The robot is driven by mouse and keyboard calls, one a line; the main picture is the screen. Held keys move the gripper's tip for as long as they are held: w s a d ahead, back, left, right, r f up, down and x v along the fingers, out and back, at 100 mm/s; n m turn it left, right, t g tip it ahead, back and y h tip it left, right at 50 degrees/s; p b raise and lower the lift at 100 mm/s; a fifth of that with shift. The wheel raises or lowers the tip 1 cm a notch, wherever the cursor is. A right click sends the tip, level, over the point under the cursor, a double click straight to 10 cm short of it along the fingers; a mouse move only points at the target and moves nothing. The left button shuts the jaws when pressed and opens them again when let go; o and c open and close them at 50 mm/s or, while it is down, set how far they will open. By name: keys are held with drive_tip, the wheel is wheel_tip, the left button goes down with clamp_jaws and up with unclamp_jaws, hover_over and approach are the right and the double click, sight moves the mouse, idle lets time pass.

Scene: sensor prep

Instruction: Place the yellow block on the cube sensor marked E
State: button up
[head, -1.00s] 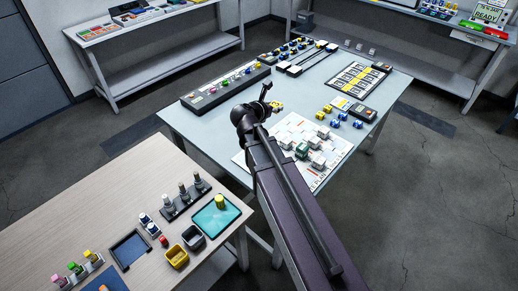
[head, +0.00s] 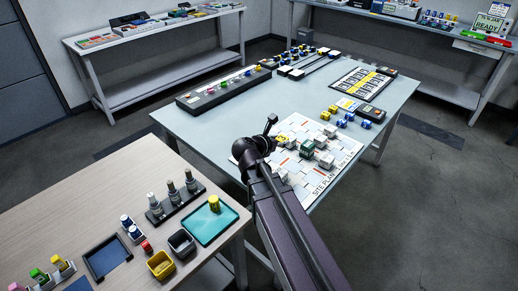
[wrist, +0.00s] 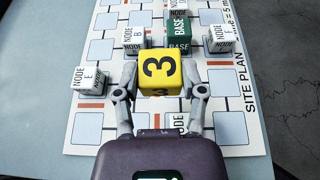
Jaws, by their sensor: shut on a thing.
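In the wrist view, my gripper (wrist: 160,95) is shut on the yellow block (wrist: 160,68), which is marked 3, held over the site plan mat (wrist: 240,130). The white cube sensor marked E (wrist: 88,78) sits on the mat's left side, apart from and left of the block. A white cube marked NODE (wrist: 180,122) is mostly hidden below the block and the right finger. In the head view, my gripper (head: 271,128) is over the mat's far left part, its fingertips too small to read.
A green BASE cube (wrist: 178,36) stands just beyond the block, with the node B cube (wrist: 133,38) left of it and another node cube (wrist: 220,40) to the right. A long control box (head: 222,88) and blue and yellow blocks (head: 343,122) share the table.

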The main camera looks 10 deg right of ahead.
drive_tip(key=shift+s+d+f+b, duration=0.1)
drive_tip(key=shift+s+f+b, duration=0.1)
drive_tip(key=shift+f+b, duration=0.5)
drive_tip(key=shift+s+f+b, duration=0.2)
drive_tip(key=shift+f+b, duration=0.15)
drive_tip(key=shift+f, duration=0.55)
drive_tip(key=w+a, duration=0.1)
drive_tip(key=w, duration=0.4)
drive_tip(key=w+a+f+b, duration=0.1)
drive_tip(key=w+a, duration=0.1)
drive_tip(key=w, duration=0.3)
drive_tip(key=w+a, duration=0.2)
drive_tip(key=w, duration=0.3)
drive_tip(key=shift+w+f, duration=0.15)
drive_tip(key=shift+f, duration=0.05)
drive_tip(key=shift+f+b, duration=0.1)
drive_tip(key=shift+b, duration=0.25)
drive_tip(key=shift+f+b, duration=1.65)
drive_tip(key=shift+f, duration=0.05)
drive_tip(key=shift+f, duration=0.2)
drive_tip(key=o, duration=1)
drive_tip(key=shift+r, duration=0.1)
drive_tip(key=shift+r, duration=0.15)
